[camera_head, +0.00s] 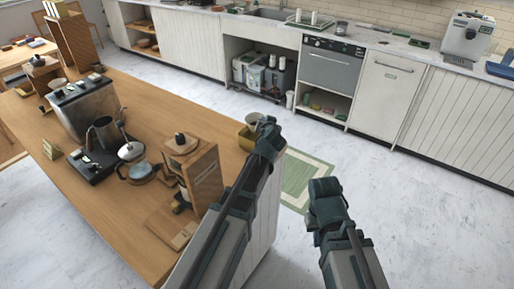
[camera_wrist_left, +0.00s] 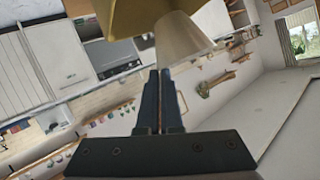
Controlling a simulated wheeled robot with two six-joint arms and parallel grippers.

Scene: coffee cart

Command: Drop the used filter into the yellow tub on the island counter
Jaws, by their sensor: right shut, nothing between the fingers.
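The used filter, a pale cone (camera_wrist_left: 185,38), is at the tips of my left gripper (camera_wrist_left: 161,75) in the left wrist view, with the fingers nearly together on its edge. The filter (camera_head: 253,117) also shows small in the head view, at the yellow tub's far side. The yellow tub (camera_head: 245,140) stands at the island counter's right end, partly hidden by my left gripper (camera_head: 265,128). The tub (camera_wrist_left: 135,14) fills the top of the left wrist view, close to the filter. My right gripper (camera_head: 323,184) is shut and empty, out over the floor.
The island counter (camera_head: 165,105) holds a wooden stand (camera_head: 202,178), a glass server (camera_head: 136,165), a kettle (camera_head: 103,132) and a metal machine (camera_head: 84,106). A green mat (camera_head: 304,178) lies on the floor beside it. The floor to the right is clear.

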